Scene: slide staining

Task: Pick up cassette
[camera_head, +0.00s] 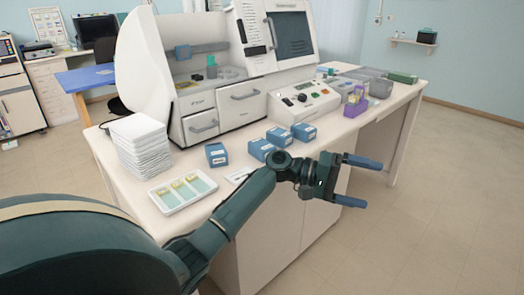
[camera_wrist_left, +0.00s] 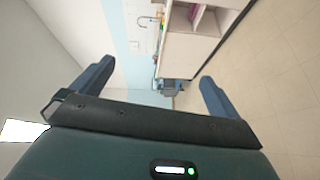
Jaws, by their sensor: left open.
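My left gripper (camera_head: 362,182) is open and empty, reaching right past the bench's front edge with its two blue fingers apart. Its fingers also show in the left wrist view (camera_wrist_left: 157,72), with nothing between them. I cannot tell for certain which thing is the cassette. A white tray (camera_head: 166,206) on the near left of the bench holds several flat pale-green pieces with yellowish ends (camera_head: 184,188). A few blue boxes with white labels stand on the bench, one at the left (camera_head: 216,154) and others closer to my gripper (camera_head: 303,132). My right gripper is not in view.
A large white machine (camera_head: 220,110) and a control box (camera_head: 303,103) fill the back. A purple rack (camera_head: 355,103) stands farther right. The bench (camera_head: 118,178) ends below my forearm; open floor (camera_head: 440,210) lies right.

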